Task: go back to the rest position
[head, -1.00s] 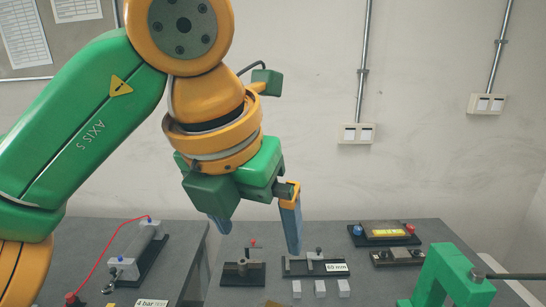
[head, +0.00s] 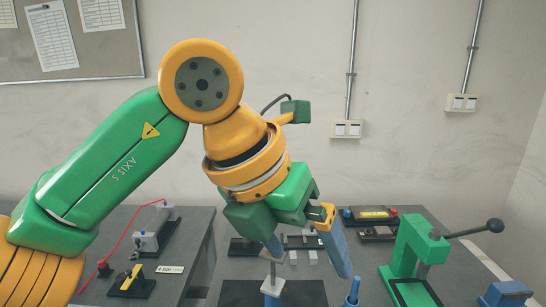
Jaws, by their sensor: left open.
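My left gripper (head: 308,262) hangs from the green and yellow arm that comes in from the left. Its two blue fingers are spread apart and point down, with nothing seen between them. It shows in front of the rear table, close in the picture to a small grey block on a blue post (head: 271,287). The near finger covers part of the table behind it. I cannot tell how high the fingers are above the post. My right gripper is not in view.
A green press (head: 408,250) with a black-knobbed lever stands at right. A blue pin (head: 353,291) stands left of it. Black fixtures and a yellow-display box (head: 370,213) lie behind. The left table (head: 195,225) holds a grey cylinder unit (head: 151,236) with a red hose.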

